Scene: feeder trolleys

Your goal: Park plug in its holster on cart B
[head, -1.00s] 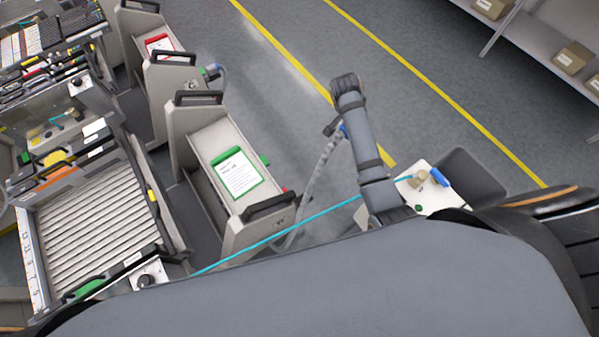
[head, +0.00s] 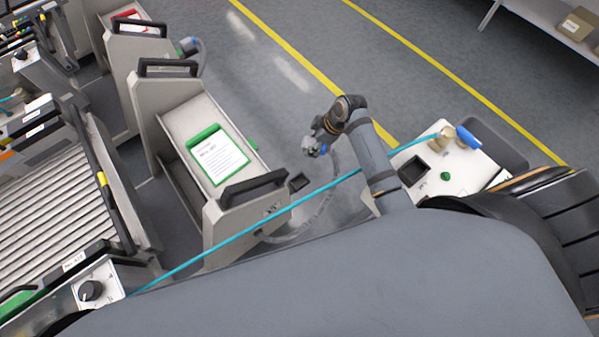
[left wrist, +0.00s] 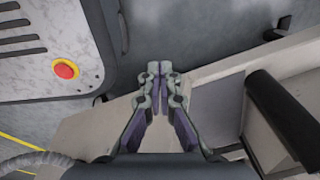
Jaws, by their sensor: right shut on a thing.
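The plug (head: 322,151) shows as a small blue-and-grey piece in the head view. My right gripper (head: 315,146) is shut on it, in the air to the right of the near cart. A grey cable (head: 318,220) hangs from the plug area to the cart's lower side. The near cart (head: 222,226) carries a green-framed card (head: 217,156); I cannot read a cart letter. A black open box (head: 299,182), which looks like the holster, sits at this cart's right end, apart from the plug. My left gripper (left wrist: 160,68) is empty, its fingertips together in the left wrist view.
A roller conveyor (head: 55,195) stands at left. A white tray top (head: 470,170) is at right. A cyan line (head: 260,228) crosses the foreground. Open floor lies behind the gripper.

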